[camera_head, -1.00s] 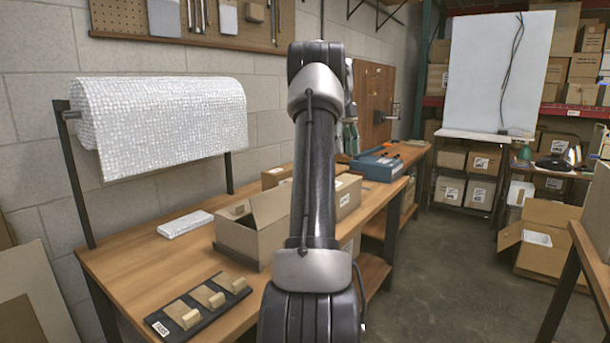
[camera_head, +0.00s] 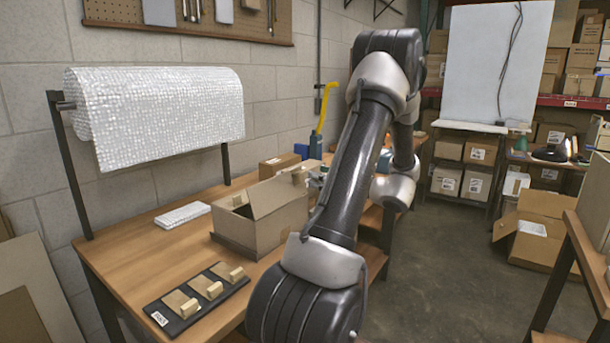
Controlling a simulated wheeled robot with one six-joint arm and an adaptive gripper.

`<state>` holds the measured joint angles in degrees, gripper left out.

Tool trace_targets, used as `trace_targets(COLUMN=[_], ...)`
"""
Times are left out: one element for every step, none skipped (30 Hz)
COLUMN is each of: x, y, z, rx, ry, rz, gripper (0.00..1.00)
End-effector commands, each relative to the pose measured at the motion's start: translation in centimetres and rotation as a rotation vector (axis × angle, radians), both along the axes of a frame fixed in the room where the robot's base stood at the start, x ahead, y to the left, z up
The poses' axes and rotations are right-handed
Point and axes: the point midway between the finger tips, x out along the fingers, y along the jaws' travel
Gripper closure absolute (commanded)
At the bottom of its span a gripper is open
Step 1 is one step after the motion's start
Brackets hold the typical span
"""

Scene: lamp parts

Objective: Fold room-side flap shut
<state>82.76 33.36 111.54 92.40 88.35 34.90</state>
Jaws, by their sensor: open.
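An open cardboard box (camera_head: 243,232) stands on the wooden workbench. Part of the inside shows dark at the left. My gripper (camera_head: 317,180) shows only in a small part beside the flap's far right end, and is open. The arm hides most of it. I cannot tell whether it touches the flap.
A black tray with several small blocks (camera_head: 197,298) lies in front of the box. A white pad (camera_head: 183,215) lies to its left. A bubble-wrap roll (camera_head: 160,112) hangs behind. A small closed carton (camera_head: 279,165) and a blue-and-yellow tool (camera_head: 320,125) stand beyond the box.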

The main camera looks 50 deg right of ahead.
Motion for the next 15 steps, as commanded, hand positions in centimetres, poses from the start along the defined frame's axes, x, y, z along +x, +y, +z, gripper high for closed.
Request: trace_targets(x=[0.9,1.4,2.2,2.7,3.2,3.8,4.3,4.7,5.1,5.4,5.7,5.9,6.1,6.2,6.3], y=[0.2,0.2,0.3,0.3,0.4,0.4,0.5,0.5,0.5,0.5,0.5,0.5,0.5,0.5,0.5], z=[0.0,0.0,0.0,0.0,0.0,0.0,0.0,0.0,0.0,0.0,0.0,0.0,0.0,0.0,0.0], rx=[0.001,0.001,0.001,0.001,0.002,0.002,0.002,0.002,0.002,0.002,0.002,0.002,0.002,0.002,0.002], ry=[0.000,0.001,0.000,0.000,0.000,0.001,0.001,0.000,0.000,0.000,0.001,0.001,0.001,0.001,0.001], rz=[0.004,0.004,0.005,0.005,0.005,0.005,0.005,0.004,0.004,0.005,0.005,0.004,0.003,0.002,0.002], gripper=[0.48,0.48,0.48,0.48,0.48,0.48,0.48,0.48,0.48,0.48,0.48,0.48,0.48,0.48,0.48])
